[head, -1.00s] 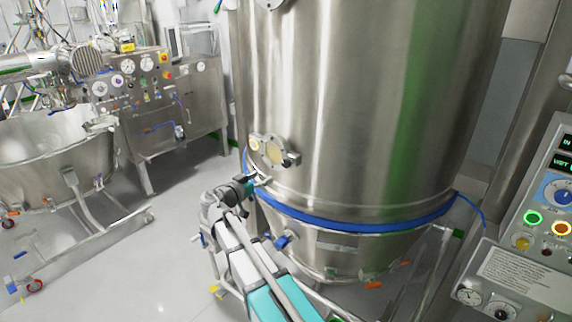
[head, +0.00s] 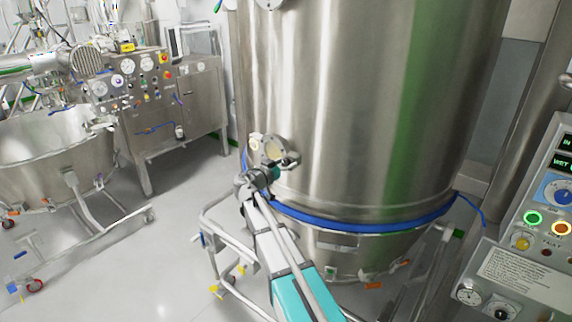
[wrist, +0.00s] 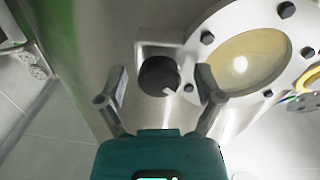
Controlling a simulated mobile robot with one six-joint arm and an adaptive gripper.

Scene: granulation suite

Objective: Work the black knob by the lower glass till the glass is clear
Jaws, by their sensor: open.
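The black knob (wrist: 159,76) sits on a small metal bracket on the steel vessel, with a pale pointer at its lower right. In the wrist view it lies ahead of and between the fingers of my gripper (wrist: 160,92), which is open. I cannot tell whether either finger touches it. The lower glass (wrist: 243,58) is right of the knob in a bolted round flange. It looks hazy yellowish, with a bright spot. In the head view the glass (head: 273,150) shows just above my gripper (head: 272,165), which hides the knob.
The tall steel vessel (head: 370,90) has a blue band (head: 360,226) below the glass. A control panel (head: 550,200) stands at the right. A steel bowl on a wheeled frame (head: 55,160) stands at the left. Open floor (head: 150,260) lies between bowl and vessel.

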